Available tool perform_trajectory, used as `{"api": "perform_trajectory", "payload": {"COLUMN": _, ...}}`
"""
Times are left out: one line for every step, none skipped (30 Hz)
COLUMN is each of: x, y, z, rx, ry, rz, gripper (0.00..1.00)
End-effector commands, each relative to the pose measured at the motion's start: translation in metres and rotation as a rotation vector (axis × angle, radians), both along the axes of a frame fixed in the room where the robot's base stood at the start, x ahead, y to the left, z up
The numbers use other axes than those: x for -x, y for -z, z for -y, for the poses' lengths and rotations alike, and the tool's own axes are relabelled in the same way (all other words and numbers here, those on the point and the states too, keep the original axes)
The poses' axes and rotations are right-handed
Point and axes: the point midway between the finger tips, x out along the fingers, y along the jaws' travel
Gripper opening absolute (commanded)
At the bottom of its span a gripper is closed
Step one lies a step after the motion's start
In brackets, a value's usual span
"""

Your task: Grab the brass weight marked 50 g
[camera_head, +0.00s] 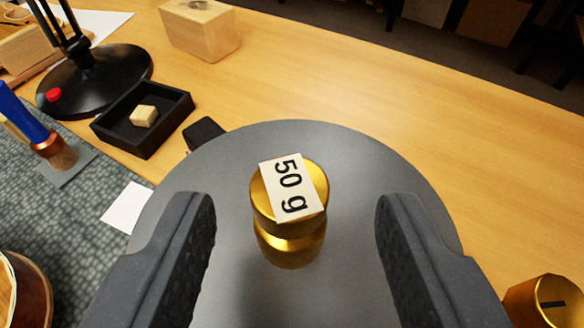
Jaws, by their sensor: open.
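The brass weight marked 50 g (290,245) stands upright on a round dark grey plate (310,142). A white label reading "50 g" lies on its top. My gripper (295,220) is open, with one dark finger to the left of the weight and one to the right. There is a clear gap between the weight and each finger, so neither appears to touch it. The lower parts of both fingers run out of the picture.
A black tray (118,148) with a small wooden block (144,116), a black lamp base (95,82) and a larger wooden block (200,28) stand behind. Another brass piece (548,300) is at lower right. The wooden table (400,100) is clear at back right.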

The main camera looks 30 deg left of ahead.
Motion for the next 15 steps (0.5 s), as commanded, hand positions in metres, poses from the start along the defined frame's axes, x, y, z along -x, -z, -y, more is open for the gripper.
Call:
{"api": "perform_trajectory", "payload": {"x": -0.002, "y": 0.001, "z": -0.002, "rx": 0.0, "ry": -0.001, "rz": -0.001, "gripper": 0.47}}
{"api": "perform_trajectory", "payload": {"x": -0.003, "y": 0.002, "z": -0.003, "rx": 0.001, "ry": -0.001, "rz": -0.001, "gripper": 0.47}}
{"api": "perform_trajectory", "payload": {"x": -0.005, "y": 0.004, "z": -0.005, "rx": 0.0, "ry": -0.002, "rz": -0.001, "gripper": 0.47}}
{"api": "perform_trajectory", "payload": {"x": -0.007, "y": 0.005, "z": -0.006, "rx": 0.0, "ry": -0.002, "rz": -0.002, "gripper": 0.47}}
{"api": "perform_trajectory", "payload": {"x": -0.01, "y": 0.007, "z": -0.008, "rx": 0.001, "ry": -0.003, "rz": -0.003, "gripper": 0.47}}
{"api": "perform_trajectory", "payload": {"x": -0.015, "y": 0.009, "z": -0.011, "rx": 0.002, "ry": -0.004, "rz": -0.002, "gripper": 0.47}}
{"api": "perform_trajectory", "payload": {"x": -0.018, "y": 0.011, "z": -0.014, "rx": 0.002, "ry": -0.004, "rz": -0.002, "gripper": 0.47}}
{"api": "perform_trajectory", "payload": {"x": -0.022, "y": 0.012, "z": -0.015, "rx": 0.004, "ry": -0.002, "rz": -0.001, "gripper": 0.47}}
{"api": "perform_trajectory", "payload": {"x": -0.027, "y": 0.013, "z": -0.018, "rx": 0.003, "ry": -0.001, "rz": 0.001, "gripper": 0.47}}
{"api": "perform_trajectory", "payload": {"x": -0.03, "y": 0.014, "z": -0.019, "rx": 0.002, "ry": -0.001, "rz": 0.001, "gripper": 0.47}}
{"api": "perform_trajectory", "payload": {"x": -0.033, "y": 0.015, "z": -0.02, "rx": 0.002, "ry": 0.0, "rz": 0.001, "gripper": 0.47}}
{"api": "perform_trajectory", "payload": {"x": -0.036, "y": 0.017, "z": -0.022, "rx": 0.002, "ry": -0.001, "rz": 0.0, "gripper": 0.47}}
{"api": "perform_trajectory", "payload": {"x": -0.038, "y": 0.018, "z": -0.024, "rx": 0.002, "ry": -0.001, "rz": 0.0, "gripper": 0.47}}
{"api": "perform_trajectory", "payload": {"x": -0.039, "y": 0.018, "z": -0.025, "rx": 0.001, "ry": -0.001, "rz": -0.001, "gripper": 0.47}}
{"api": "perform_trajectory", "payload": {"x": -0.041, "y": 0.019, "z": -0.026, "rx": 0.001, "ry": -0.002, "rz": -0.001, "gripper": 0.47}}
